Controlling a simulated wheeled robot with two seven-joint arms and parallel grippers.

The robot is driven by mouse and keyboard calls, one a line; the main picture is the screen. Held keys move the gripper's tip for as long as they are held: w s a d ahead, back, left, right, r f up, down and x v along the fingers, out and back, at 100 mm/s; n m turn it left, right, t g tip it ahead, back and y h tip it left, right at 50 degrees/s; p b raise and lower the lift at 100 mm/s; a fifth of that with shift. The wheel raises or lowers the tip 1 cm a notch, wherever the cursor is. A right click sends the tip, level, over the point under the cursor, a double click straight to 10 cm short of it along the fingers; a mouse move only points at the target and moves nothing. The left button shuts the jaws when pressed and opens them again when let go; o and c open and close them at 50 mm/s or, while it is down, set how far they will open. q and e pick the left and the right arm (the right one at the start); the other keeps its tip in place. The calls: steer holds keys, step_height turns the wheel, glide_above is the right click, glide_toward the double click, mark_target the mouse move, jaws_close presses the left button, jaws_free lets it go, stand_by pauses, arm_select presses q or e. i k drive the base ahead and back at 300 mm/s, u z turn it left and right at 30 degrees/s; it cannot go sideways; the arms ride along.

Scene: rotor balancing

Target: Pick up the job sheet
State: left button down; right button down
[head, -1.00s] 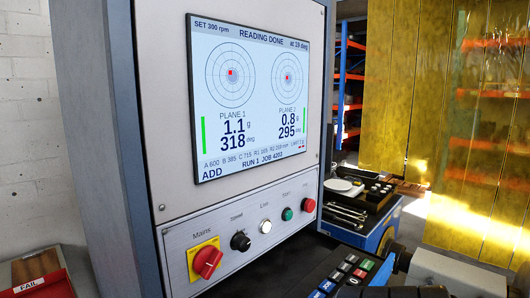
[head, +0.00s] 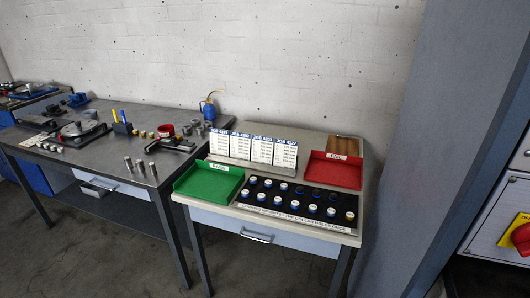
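Several white job sheets with blue headers stand upright in a row in a rack at the back of a small table (head: 350,240). The leftmost sheet (head: 219,146), a second (head: 241,148), a third (head: 263,151) and the rightmost sheet (head: 286,153) show side by side. Their headers are too small to read surely. Neither of my grippers is in the head view.
On the small table are a green PASS tray (head: 208,184), a red FAIL tray (head: 335,172) and a black board of weights (head: 290,199). A grey workbench (head: 90,165) with tools stands left. The machine cabinet (head: 425,150) rises right. Floor in front is clear.

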mark_target(262, 150)
steer(key=k, duration=0.35)
steer(key=u, duration=1.1)
steer(key=i, duration=1.5)
steer(key=z, duration=0.2)
